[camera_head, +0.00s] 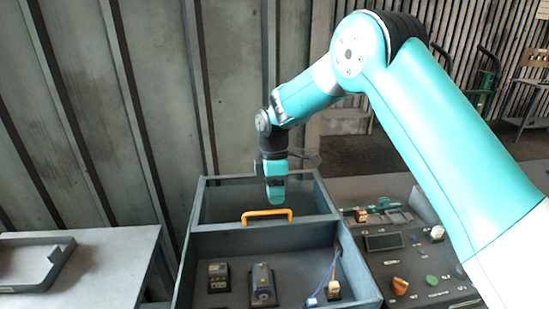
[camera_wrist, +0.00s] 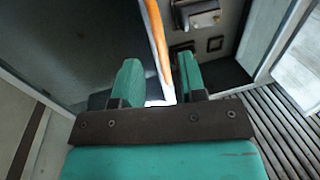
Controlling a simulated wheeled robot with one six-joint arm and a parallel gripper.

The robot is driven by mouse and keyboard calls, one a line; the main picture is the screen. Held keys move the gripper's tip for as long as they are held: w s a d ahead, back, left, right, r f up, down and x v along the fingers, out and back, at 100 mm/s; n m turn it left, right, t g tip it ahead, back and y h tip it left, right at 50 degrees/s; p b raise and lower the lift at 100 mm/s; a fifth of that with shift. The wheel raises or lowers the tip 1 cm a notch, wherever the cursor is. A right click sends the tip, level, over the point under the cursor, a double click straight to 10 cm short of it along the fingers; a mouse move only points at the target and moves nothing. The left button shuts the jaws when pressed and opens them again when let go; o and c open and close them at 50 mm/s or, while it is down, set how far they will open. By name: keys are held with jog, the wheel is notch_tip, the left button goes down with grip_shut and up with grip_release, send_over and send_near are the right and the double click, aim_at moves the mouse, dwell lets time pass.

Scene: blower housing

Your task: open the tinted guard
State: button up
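The tinted guard (camera_head: 222,203) is a dark see-through panel over the back part of the grey housing. Its orange handle (camera_head: 267,214) stands along the panel's front edge. The front compartment is uncovered. My gripper (camera_head: 276,193) points down over the guard, just above or behind the handle. In the wrist view, the two green fingers of my gripper (camera_wrist: 160,80) are apart. The orange handle (camera_wrist: 157,40) shows in the gap between them and touches neither finger visibly. The tinted guard (camera_wrist: 75,40) fills the upper left there. How deep the handle sits between the fingers is unclear.
Inside the front compartment are a black block (camera_head: 218,277), a grey motor-like part (camera_head: 262,284) and a wired connector (camera_head: 333,288). A control panel (camera_head: 420,262) with knobs stands at the right. A side table (camera_head: 100,270) with a tray is at the left.

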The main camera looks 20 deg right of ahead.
notch_tip(320, 180, up, 14)
jog(key=w, duration=0.2)
jog(key=shift+w+d+f, duration=0.25)
jog(key=shift+w+d, duration=0.05)
jog(key=s+a+r+m+t+y+b, duration=0.15)
jog(key=s+a+m, duration=0.25)
jog(key=s, duration=1.1)
jog(key=s+f+m+y+b, duration=0.1)
jog(key=s+f+m, duration=0.1)
jog(key=s, duration=0.8)
jog(key=s+f+m+y+b, duration=0.1)
jog(key=s+f+m, duration=0.1)
jog(key=s, duration=0.8)
jog(key=shift+a+f+m+t+b, duration=0.3)
jog(key=shift+a+m+t+b, duration=0.05)
jog(key=shift+a+m, duration=0.05)
